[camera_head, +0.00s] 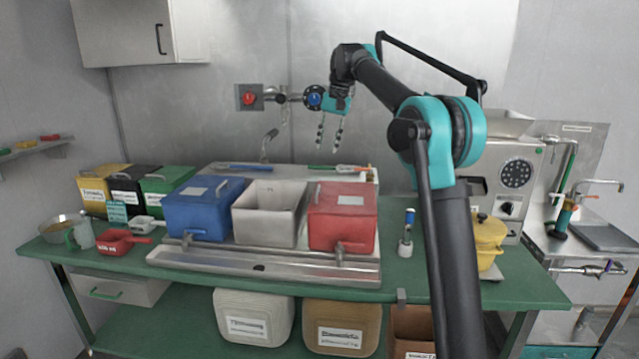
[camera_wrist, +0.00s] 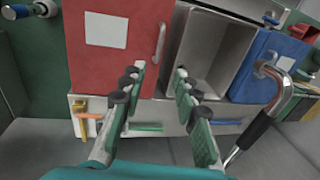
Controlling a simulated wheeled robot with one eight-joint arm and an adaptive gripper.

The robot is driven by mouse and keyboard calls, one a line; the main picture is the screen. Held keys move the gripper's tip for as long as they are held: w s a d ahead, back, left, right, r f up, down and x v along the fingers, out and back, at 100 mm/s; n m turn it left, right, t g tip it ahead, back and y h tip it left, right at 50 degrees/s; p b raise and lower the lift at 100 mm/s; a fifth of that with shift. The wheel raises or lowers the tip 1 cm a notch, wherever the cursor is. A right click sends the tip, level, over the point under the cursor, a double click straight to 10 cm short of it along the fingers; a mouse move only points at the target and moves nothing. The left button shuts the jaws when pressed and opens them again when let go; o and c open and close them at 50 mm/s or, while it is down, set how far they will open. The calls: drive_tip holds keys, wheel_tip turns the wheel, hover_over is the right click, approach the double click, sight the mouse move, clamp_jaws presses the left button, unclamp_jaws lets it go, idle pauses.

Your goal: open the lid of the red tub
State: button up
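The red tub (camera_head: 342,232) stands at the right end of a row of three tubs on the bench. Its red lid (camera_head: 365,190) lies flat and closed, with a white label on top. In the wrist view the lid (camera_wrist: 112,68) fills the upper left, and a slim handle (camera_wrist: 159,43) runs along its right edge. My gripper (camera_head: 329,146) hangs above and behind the tubs with its fingers pointing down. In the wrist view my gripper (camera_wrist: 159,70) is open, with its two fingers apart and nothing between them. The fingertips appear clear of the lid and handle.
The open white tub (camera_head: 269,229) and the lidded blue tub (camera_head: 197,218) stand left of the red tub. A yellow pot (camera_head: 487,236) stands at right.

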sight(318, 188)
drive_tip(key=a+f, duration=0.1)
drive_tip(key=f, duration=0.8)
drive_tip(key=a+f, duration=0.1)
drive_tip(key=f, duration=0.3)
drive_tip(key=shift+a+f, duration=0.35)
drive_tip(key=shift+f, duration=0.05)
clamp_jaws()
